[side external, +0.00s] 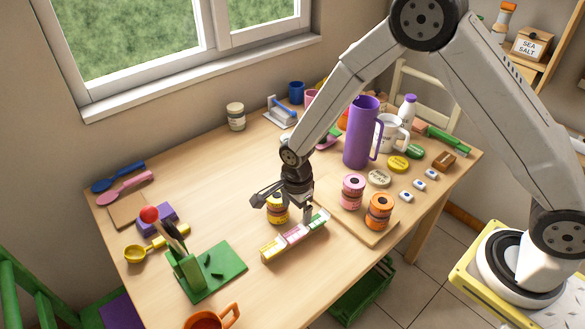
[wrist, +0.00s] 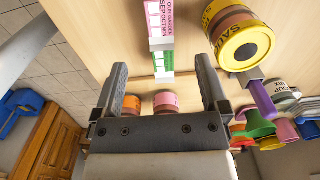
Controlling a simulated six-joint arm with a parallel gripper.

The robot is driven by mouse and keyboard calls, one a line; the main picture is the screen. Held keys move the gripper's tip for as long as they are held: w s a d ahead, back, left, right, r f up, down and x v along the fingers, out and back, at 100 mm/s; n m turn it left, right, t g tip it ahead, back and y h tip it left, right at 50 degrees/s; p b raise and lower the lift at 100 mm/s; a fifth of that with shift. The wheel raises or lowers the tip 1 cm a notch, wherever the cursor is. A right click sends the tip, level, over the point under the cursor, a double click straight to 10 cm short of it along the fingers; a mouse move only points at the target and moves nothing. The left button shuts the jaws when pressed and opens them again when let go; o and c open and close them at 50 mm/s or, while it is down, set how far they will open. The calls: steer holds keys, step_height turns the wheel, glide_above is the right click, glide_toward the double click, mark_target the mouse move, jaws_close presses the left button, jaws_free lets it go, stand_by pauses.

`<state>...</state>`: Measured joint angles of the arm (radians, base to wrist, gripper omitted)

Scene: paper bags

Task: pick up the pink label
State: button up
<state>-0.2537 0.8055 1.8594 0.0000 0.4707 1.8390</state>
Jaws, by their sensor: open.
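The pink label (side external: 296,234) lies on the table in the middle of a row of three, between a yellow label (side external: 271,249) and a green label (side external: 319,218). In the wrist view the pink label (wrist: 160,22) is at the top centre, with the green label (wrist: 163,65) below it; the yellow one does not show there. My gripper (side external: 283,208) is open and empty, close to the row. In the wrist view the open fingers (wrist: 162,66) stand on either side of the green label. I cannot tell their exact height above the row.
A yellow-lidded sauce jar (wrist: 241,44) stands close beside the right finger in the wrist view. Pink (side external: 352,191) and orange (side external: 379,211) jars stand on a wooden board to the right. A purple pitcher (side external: 362,132) stands behind. Bare table lies left of the row.

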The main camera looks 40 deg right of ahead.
mark_target(294, 234)
steer(key=shift+a+f+m, duration=0.15)
steer(key=shift+f+m, duration=0.15)
steer(key=shift+f, duration=1.3)
steer(key=shift+f, duration=0.1)
steer(key=shift+f, duration=2.5)
steer(key=shift+f, duration=0.25)
jaws_close()
